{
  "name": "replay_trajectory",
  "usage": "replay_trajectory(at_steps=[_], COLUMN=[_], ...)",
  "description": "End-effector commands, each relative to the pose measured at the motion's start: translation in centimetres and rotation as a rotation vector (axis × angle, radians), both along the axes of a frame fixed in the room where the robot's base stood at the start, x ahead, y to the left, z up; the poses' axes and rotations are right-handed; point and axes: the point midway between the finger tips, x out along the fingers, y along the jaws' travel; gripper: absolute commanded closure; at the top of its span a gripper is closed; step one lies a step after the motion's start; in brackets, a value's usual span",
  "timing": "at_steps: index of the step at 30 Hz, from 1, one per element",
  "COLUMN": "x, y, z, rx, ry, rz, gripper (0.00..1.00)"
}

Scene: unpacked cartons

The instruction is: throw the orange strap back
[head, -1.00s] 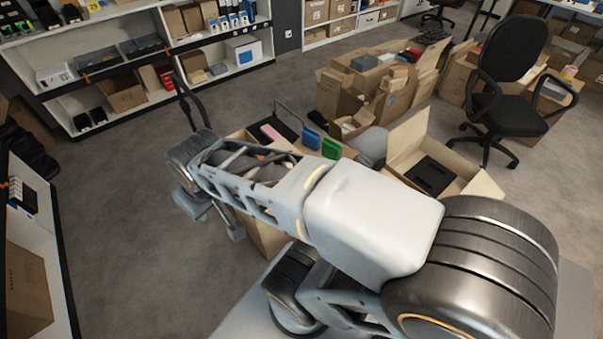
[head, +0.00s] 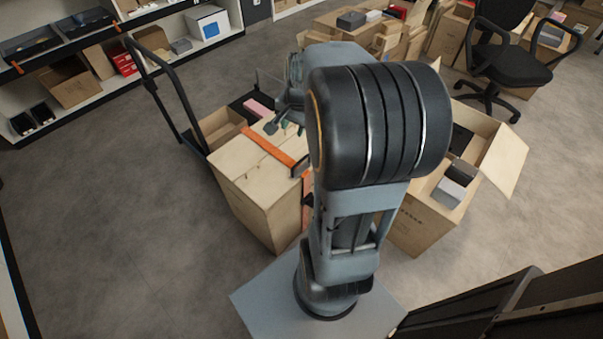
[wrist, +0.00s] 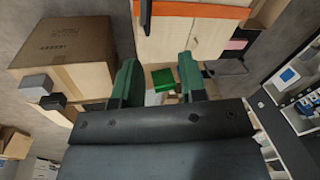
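The orange strap (head: 268,145) lies across the top of a closed tan carton (head: 240,172) in the head view. A strip of it also runs down the carton's side by my arm, next to a dark buckle-like part (head: 300,167). In the wrist view the strap (wrist: 205,11) crosses the carton top along the upper edge. My gripper (wrist: 158,75) has its two green fingers apart, with nothing seen held between them; the strap is apart from them. In the head view my gripper (head: 284,120) is near the carton's far edge, partly hidden by my arm.
A black-handled cart (head: 170,95) stands beside the carton at left. An open carton (head: 425,215) with a grey box is at right. A green object (wrist: 163,79) shows beyond the fingers. Shelves (head: 75,60) line the back left; the left floor is clear.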

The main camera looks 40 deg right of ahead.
Motion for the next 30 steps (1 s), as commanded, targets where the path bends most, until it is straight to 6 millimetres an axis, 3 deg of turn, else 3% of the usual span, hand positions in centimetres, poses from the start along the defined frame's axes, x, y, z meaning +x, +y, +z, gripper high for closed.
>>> replay_trajectory(at_steps=[1, 3, 9, 14, 24, 30], x=[0.2, 0.4, 0.6, 1.0, 2.2, 2.8], y=[-1.5, -2.9, -5.2, -5.4, -5.1, -5.0], z=[-3.0, -4.7, -7.3, -9.4, -15.9, -18.7], rx=[0.018, 0.038, 0.069, 0.076, 0.076, 0.075], ry=[0.008, 0.012, 0.020, 0.022, 0.023, 0.022], rz=[-0.070, -0.146, -0.266, -0.284, -0.280, -0.279], gripper=[0.62, 0.62, 0.62, 0.62, 0.62, 0.62])
